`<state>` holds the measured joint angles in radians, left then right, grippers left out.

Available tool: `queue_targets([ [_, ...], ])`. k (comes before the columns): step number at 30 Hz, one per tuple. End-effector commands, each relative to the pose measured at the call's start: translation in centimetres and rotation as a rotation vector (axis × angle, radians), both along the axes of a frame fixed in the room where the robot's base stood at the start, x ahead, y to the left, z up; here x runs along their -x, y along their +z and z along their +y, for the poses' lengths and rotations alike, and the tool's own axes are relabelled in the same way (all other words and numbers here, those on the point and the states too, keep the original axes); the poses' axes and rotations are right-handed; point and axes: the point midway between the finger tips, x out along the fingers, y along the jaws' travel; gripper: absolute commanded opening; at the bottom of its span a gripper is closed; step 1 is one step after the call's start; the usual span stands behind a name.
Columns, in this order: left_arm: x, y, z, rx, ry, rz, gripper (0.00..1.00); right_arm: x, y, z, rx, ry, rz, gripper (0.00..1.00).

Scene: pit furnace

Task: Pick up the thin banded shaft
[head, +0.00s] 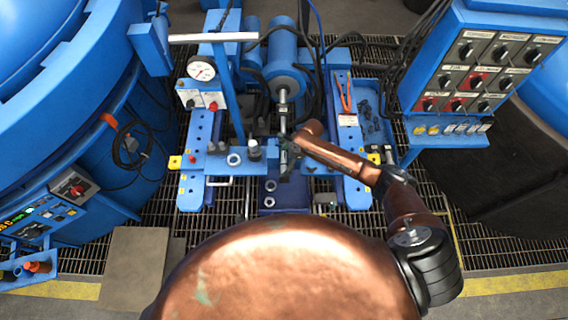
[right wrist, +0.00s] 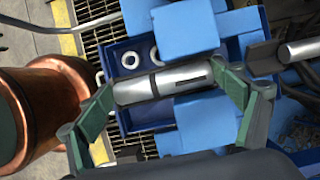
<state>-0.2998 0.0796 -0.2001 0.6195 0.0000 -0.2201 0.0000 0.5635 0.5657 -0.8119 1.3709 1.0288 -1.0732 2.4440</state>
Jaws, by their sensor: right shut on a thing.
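The thin banded shaft (right wrist: 135,90) is a short silver cylinder with a dark band around it and a dark slot. In the right wrist view it spans the gap between the two green fingers of my right gripper (right wrist: 168,84), which is shut on it. In the head view my right gripper (head: 289,147) is over the middle of the blue press bench, just below the press ram. The shaft shows there only as a small pale piece (head: 283,161), partly hidden by the gripper. My left gripper is not in view.
The silver press ram (head: 283,108) is close above my right gripper. A pressure gauge (head: 201,69) stands at the left. Pale rings (head: 233,159) lie on the bench. A blue tray (head: 372,115) and a switch panel (head: 477,70) are to the right.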

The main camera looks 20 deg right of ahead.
Motion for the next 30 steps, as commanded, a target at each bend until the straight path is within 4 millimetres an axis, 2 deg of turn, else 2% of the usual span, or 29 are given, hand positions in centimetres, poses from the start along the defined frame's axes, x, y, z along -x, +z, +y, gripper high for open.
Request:
queue_targets([
  [2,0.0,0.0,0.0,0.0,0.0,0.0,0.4,0.0,0.0,0.0,0.0,0.0,0.0,0.74],
  [18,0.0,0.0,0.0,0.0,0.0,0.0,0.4,-0.1,0.1,0.0,-0.001,0.0,-0.004,0.38],
  [26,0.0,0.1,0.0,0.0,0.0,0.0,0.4,-0.1,0.3,0.0,-0.001,0.0,-0.004,0.38],
  [30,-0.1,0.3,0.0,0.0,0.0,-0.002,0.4,-0.2,1.0,0.0,-0.002,0.0,-0.004,0.38],
])
